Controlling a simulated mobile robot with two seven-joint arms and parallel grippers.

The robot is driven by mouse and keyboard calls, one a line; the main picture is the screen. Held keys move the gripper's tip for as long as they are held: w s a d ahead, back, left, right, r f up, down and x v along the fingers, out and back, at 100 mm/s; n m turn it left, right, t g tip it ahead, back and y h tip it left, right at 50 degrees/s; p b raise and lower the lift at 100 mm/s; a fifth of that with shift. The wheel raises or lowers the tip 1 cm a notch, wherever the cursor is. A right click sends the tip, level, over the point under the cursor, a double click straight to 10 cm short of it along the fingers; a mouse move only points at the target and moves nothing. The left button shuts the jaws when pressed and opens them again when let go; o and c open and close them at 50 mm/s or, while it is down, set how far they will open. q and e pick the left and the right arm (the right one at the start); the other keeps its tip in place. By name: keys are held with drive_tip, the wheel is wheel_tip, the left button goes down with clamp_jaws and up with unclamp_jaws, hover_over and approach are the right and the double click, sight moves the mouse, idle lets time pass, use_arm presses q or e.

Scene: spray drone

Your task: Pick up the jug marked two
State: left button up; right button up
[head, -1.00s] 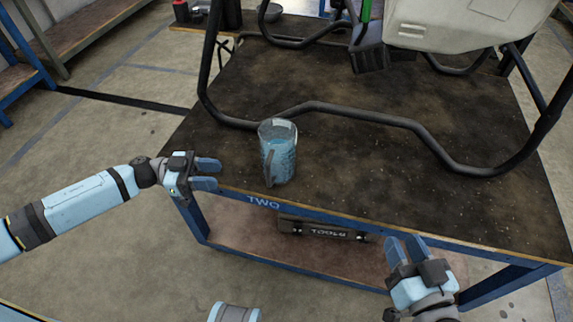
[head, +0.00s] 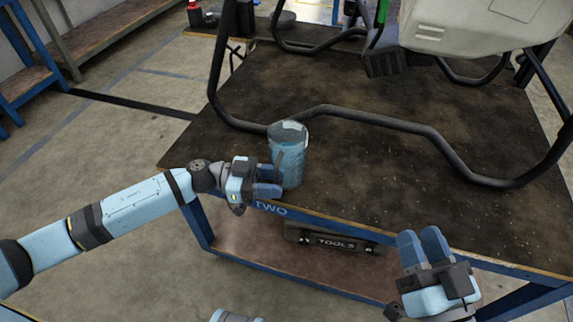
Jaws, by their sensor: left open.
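The jug (head: 288,146) is a clear container with blue contents, upright near the front edge of the dark workbench (head: 420,210). The word TWO is on the bench's front rail just below it. My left gripper (head: 269,181) is at the jug's lower left front, open, its fingers pointing right and overlapping the jug in the picture. I cannot tell whether they touch it. The jug's handle is partly hidden behind the gripper. My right gripper (head: 424,245) is at the bench's front edge, away from the jug, with its fingers close together; its opening is unclear.
A black tubular frame (head: 385,125) of a drone with a pale tank (head: 470,28) stands on the bench, its bar passing just behind the jug. A toolbox marked TOOLS (head: 330,240) sits on the lower shelf. The bench surface right of the jug is clear.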

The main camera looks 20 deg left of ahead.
use_arm(q)
drive_tip(key=shift+w+d, duration=0.1)
drive_tip(key=shift+d, duration=0.35)
drive_tip(key=shift+c, duration=0.2)
clamp_jaws()
drive_tip(key=shift+r, duration=0.1)
